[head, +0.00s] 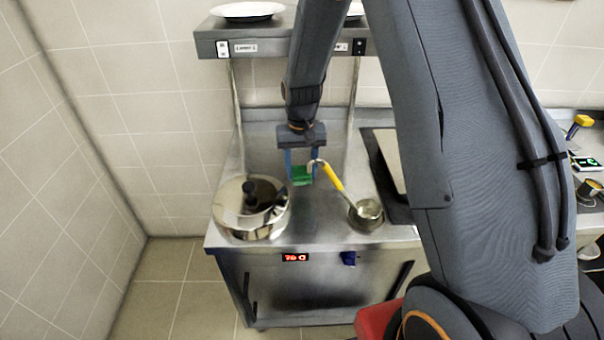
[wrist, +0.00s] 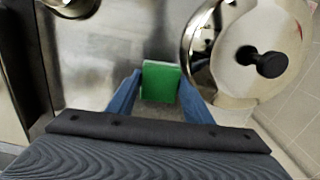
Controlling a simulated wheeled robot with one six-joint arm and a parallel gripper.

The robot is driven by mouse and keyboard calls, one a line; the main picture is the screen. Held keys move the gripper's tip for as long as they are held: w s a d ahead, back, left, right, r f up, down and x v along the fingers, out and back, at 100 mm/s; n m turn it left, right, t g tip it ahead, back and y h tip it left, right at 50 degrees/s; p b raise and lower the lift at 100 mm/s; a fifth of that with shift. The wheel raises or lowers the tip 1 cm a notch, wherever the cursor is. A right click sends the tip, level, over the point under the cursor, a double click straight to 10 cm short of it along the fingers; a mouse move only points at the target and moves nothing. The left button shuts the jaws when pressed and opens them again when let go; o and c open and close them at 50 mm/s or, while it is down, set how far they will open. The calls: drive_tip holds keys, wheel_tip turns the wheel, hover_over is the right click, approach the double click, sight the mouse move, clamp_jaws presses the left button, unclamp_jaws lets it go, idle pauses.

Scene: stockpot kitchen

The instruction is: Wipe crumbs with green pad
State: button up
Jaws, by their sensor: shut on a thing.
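My gripper (head: 302,178) is shut on the green pad (head: 301,174), with its two blue fingers on either side of it. In the wrist view the pad (wrist: 160,80) sits between the fingertips, over the steel counter (wrist: 135,40). I cannot tell whether the pad touches the counter. No crumbs can be made out in either view; the arm and pad hide part of the surface.
A steel pot (head: 236,222) with a black-knobbed lid stands close left of my gripper. A ladle (head: 366,214) with a yellow handle stands close right. A shelf (head: 283,46) with white plates hangs above. A dark hob with a board lies farther right.

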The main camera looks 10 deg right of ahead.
drive_tip(key=shift+r, duration=0.3)
drive_tip(key=shift+r+p, duration=1)
drive_tip(key=shift+r, duration=0.45)
